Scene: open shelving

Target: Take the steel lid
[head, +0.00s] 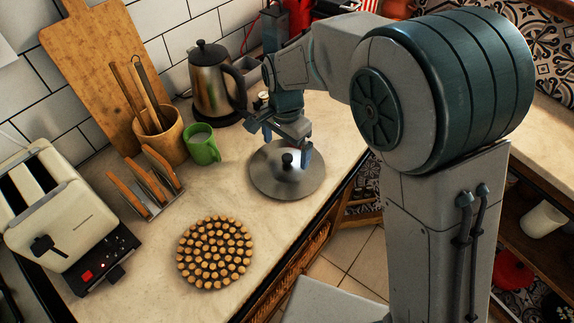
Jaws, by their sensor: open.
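The steel lid (272,178) is a round, shiny disc with a black knob (287,160) on top. It lies flat on the pale counter in the head view, near the counter's right edge. My gripper (285,148) is open and points down over the lid, with its fingers close to the knob. One blue-grey finger shows just right of the knob. The other finger is left of it and higher in the picture. I cannot tell whether either finger touches the knob or the lid.
A steel kettle (212,88) stands behind the gripper, and a green mug (202,146) is left of the lid. A round cork trivet (214,253) lies in front. A toaster (62,205), toast rack (148,184) and utensil pot (168,140) stand left. Bare counter lies between trivet and lid.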

